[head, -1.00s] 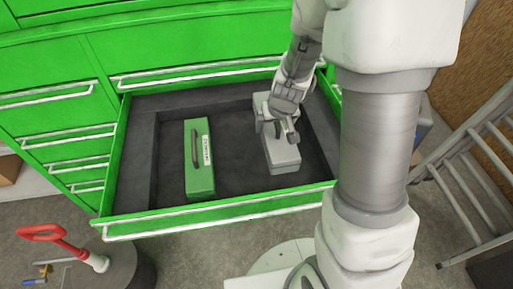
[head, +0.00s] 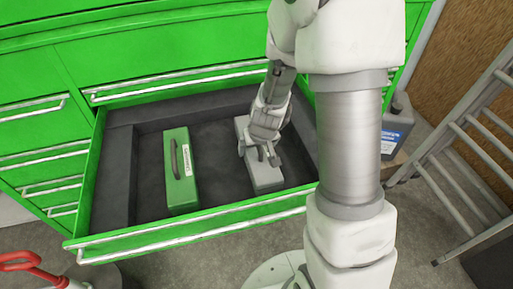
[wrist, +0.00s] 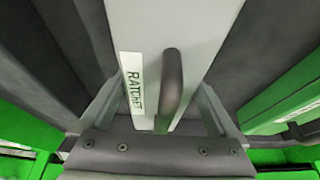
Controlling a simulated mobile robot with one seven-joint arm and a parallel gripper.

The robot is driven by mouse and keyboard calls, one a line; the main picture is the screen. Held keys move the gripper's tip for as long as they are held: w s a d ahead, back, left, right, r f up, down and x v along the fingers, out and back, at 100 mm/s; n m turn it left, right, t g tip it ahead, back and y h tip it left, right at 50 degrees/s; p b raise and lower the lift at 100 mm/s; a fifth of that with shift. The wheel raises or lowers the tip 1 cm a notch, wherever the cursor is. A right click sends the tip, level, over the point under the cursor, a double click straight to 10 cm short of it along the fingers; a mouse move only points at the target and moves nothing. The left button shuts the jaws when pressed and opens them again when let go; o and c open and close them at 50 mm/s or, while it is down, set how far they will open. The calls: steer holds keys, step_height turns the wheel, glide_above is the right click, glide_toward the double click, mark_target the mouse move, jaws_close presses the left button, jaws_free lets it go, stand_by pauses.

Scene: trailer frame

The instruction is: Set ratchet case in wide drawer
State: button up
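The grey ratchet case (head: 264,178) lies flat in the open wide drawer (head: 222,215), right of its middle. In the wrist view the case (wrist: 190,35) shows a white "RATCHET" label and a dark handle (wrist: 170,85). My gripper (head: 258,154) is low over the case, pointing down. Its fingers are spread wide on either side of the handle in the wrist view, and nothing is clamped between them. The gripper covers the middle of the case in the head view.
A green case (head: 180,185) with a dark handle lies to the left in the same drawer, with a gap between the cases. Closed green drawers stand behind and left. A ladder (head: 455,150) and a dark jug (head: 397,125) are at the right.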

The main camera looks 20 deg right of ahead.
mark_target(261, 148)
steer(key=p+v, duration=0.6)
steer(key=v, duration=0.6)
steer(key=shift+r, duration=0.2)
steer(key=shift+a+r, duration=0.1)
steer(key=shift+r, duration=0.3)
steer(key=s+r+t, duration=0.1)
steer(key=s+r, duration=1.4)
steer(key=r, duration=0.4)
steer(key=shift+s+a, duration=0.4)
step_height(261, 148, up, 3)
steer(key=p, duration=0.2)
steer(key=shift+f+p, duration=0.15)
steer(key=shift+p, duration=0.2)
